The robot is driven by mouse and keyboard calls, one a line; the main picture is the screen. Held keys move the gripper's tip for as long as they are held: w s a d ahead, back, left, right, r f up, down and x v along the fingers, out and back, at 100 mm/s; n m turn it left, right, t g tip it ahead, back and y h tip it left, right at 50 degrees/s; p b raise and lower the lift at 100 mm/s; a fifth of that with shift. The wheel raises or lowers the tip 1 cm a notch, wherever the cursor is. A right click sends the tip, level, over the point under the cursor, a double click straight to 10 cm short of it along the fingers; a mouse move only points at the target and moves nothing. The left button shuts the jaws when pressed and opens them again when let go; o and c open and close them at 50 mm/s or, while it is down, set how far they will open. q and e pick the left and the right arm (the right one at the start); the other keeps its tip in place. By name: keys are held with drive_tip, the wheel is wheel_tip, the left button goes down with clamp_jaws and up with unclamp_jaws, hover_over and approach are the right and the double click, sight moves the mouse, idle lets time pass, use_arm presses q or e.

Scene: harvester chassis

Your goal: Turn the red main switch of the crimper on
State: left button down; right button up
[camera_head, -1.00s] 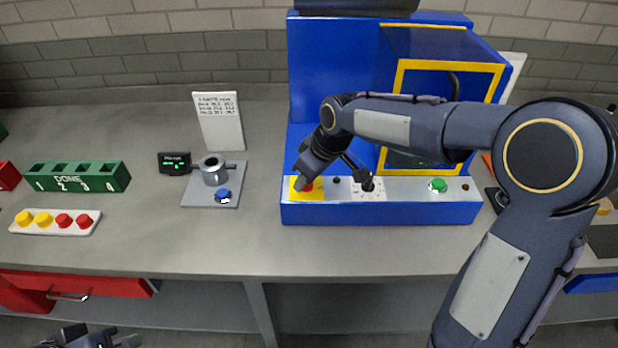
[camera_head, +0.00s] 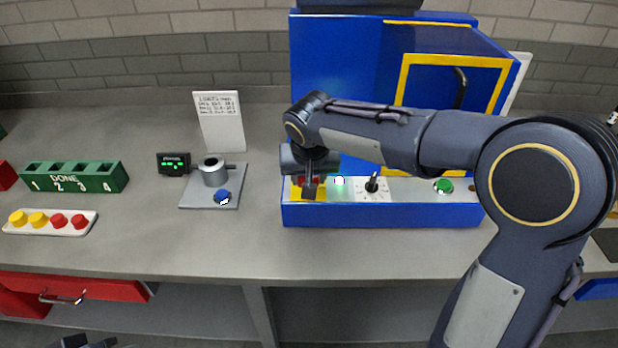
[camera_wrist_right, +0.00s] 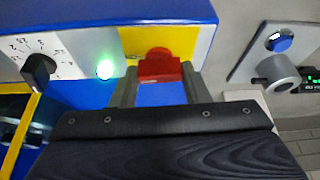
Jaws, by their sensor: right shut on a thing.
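The blue crimper (camera_head: 380,215) stands on the bench with a sloped control panel at its front. Its red main switch sits on a yellow plate (camera_head: 296,194) at the panel's left end. In the right wrist view the red switch (camera_wrist_right: 158,66) is between the fingertips of my right gripper (camera_wrist_right: 158,82), which is shut on it. In the head view this gripper (camera_head: 310,187) covers most of the switch. The small lamp (camera_head: 340,181) beside the plate glows green-white, also in the right wrist view (camera_wrist_right: 104,70). My left gripper (camera_head: 88,343) barely shows at the bottom edge.
The panel also has a black dial (camera_head: 373,183) and a green button (camera_head: 443,186). Left of the crimper are a cup fixture (camera_head: 214,172) with a blue button, a green rack (camera_head: 75,177) and a tray of caps (camera_head: 50,231). The bench front is clear.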

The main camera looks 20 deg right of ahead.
drive_tip(key=shift+m, duration=0.6)
drive_tip(key=o, duration=1)
drive_tip(key=v, duration=0.8)
drive_tip(key=shift+a, duration=0.1)
drive_tip(key=shift+w+f, duration=0.1)
